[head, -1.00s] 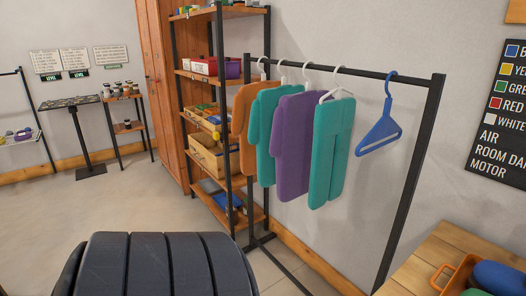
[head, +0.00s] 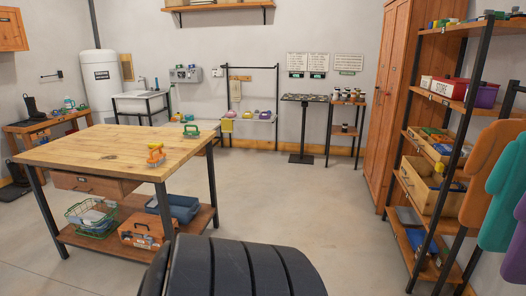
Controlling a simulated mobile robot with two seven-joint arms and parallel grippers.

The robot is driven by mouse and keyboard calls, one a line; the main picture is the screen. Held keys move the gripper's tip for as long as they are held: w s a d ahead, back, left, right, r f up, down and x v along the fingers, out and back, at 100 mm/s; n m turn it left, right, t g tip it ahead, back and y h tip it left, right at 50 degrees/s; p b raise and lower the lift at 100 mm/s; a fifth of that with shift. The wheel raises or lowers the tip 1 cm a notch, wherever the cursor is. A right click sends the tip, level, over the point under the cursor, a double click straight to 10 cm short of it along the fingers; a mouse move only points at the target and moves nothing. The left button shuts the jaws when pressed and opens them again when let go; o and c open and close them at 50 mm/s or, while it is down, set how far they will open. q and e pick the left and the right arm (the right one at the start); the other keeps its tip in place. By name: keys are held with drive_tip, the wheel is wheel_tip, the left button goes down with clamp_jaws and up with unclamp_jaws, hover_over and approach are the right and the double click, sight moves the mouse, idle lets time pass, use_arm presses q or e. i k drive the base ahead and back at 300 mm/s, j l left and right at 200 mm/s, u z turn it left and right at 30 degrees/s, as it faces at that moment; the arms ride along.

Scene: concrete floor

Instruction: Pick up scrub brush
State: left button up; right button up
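I cannot pick out a scrub brush for certain. A small orange object (head: 156,156) stands near the front right edge of the wooden-topped workbench (head: 100,150). A green object with a handle-like top (head: 191,131) sits near the bench's right corner. Both are too small to identify surely. Small yellow and purple items (head: 248,114) sit on a low rack by the back wall. Neither of my grippers is in view.
The bench's lower shelf holds a green wire basket (head: 92,217), an orange toolbox (head: 146,230) and a blue bin (head: 180,207). A sink (head: 140,103) stands at the back. Shelving (head: 455,105) and hanging clothes (head: 490,170) flank the right. Floor (head: 290,195) between is clear.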

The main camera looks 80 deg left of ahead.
sight(155, 160)
drive_tip(key=u, duration=3.35)
drive_tip(key=i+l+u, duration=0.1)
drive_tip(key=i, duration=0.3)
drive_tip(key=i+l+u, duration=0.15)
drive_tip(key=i, duration=0.3)
drive_tip(key=i+l+u, duration=0.1)
drive_tip(key=i, duration=0.3)
drive_tip(key=i+l+u, duration=0.1)
drive_tip(key=i+l, duration=0.2)
drive_tip(key=i, duration=0.1)
